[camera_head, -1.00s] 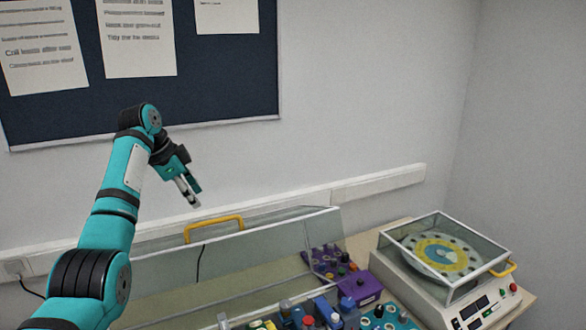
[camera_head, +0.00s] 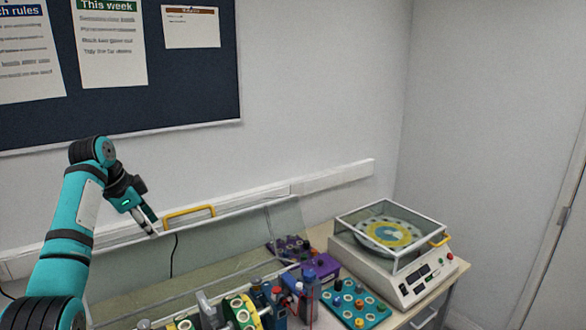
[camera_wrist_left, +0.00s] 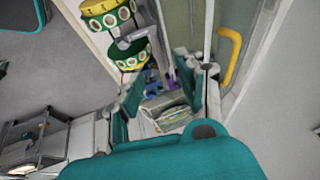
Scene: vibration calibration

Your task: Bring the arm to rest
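My left arm is teal and black and comes in from the left in the head view. Its gripper (camera_head: 148,218) points down and to the right, just left of the yellow handle (camera_head: 188,216) on the clear cover. In the left wrist view the two fingers of the gripper (camera_wrist_left: 168,88) stand apart with nothing held between them. The yellow handle also shows right of the fingers in the left wrist view (camera_wrist_left: 230,58). My right gripper is not in view.
A clear-lidded machine with a round yellow disc (camera_head: 395,233) stands on the bench at right. Several racks and bottles, including a teal rack (camera_head: 355,303) and a purple box (camera_head: 322,266), crowd the bench front. A noticeboard (camera_head: 190,80) hangs on the wall behind.

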